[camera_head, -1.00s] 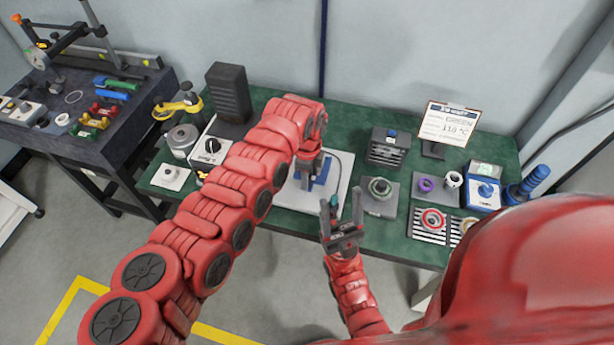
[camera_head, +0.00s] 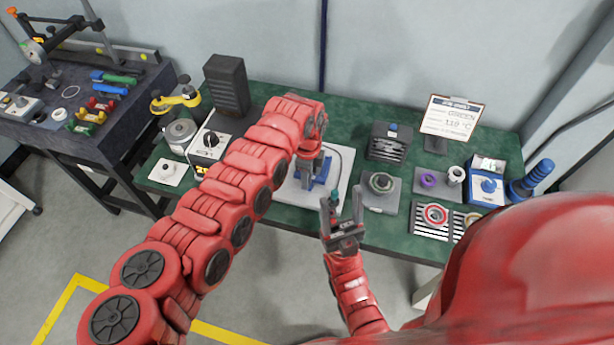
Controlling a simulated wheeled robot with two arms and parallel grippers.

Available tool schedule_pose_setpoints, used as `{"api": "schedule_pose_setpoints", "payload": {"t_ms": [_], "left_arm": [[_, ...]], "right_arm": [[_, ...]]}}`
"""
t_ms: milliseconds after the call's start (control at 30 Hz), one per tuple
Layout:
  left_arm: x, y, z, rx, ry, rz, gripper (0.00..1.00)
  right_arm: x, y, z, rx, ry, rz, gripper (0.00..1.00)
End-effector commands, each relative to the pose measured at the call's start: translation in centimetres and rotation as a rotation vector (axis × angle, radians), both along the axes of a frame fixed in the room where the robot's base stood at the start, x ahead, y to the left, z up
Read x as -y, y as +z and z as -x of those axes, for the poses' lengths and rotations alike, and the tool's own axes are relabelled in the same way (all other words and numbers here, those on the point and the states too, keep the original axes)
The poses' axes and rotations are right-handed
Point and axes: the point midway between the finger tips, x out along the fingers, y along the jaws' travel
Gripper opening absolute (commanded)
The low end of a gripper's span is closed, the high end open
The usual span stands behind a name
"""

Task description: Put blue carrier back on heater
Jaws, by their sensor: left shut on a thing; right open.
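The blue carrier (camera_head: 322,178) shows beneath my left gripper (camera_head: 309,172), over a flat white plate (camera_head: 341,192) on the green bench. My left gripper is shut on the blue carrier; the wrist and red arm hide much of both. I cannot tell whether the carrier touches the plate. My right gripper (camera_head: 341,218) is open and empty, its fingers pointing up in front of the plate's right side near the bench's front edge. Which device is the heater is not clear; a white box with a black dial (camera_head: 208,146) stands left of the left arm.
Farther right are a striped rack (camera_head: 432,219), a blue device (camera_head: 486,188) and a clipboard sign (camera_head: 452,122). A dark tower (camera_head: 228,85) stands at the back left. A tool table is at far left.

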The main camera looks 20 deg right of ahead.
Motion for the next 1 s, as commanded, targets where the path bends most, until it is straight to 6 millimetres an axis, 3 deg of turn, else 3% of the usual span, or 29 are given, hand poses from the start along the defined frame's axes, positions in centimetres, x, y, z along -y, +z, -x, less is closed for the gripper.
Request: {"api": "schedule_pose_setpoints", "payload": {"t_ms": [800, 833, 1000], "left_arm": [[0.0, -0.91, -0.02, 0.001, 0.0, 0.001, 0.0], [0.0, -0.91, -0.02, 0.001, 0.0, 0.001, 0.34], [0.0, -0.92, -0.01, 0.0, 0.0, 0.0, 0.64]], "right_arm": [[0.0, -1.03, 0.0, 0.0, 0.0, 0.0, 0.6], [0.0, -1.02, 0.0, 0.0, 0.0, 0.0, 0.6], [0.0, -1.03, 0.0, 0.0, 0.0, 0.0, 0.6]]}}
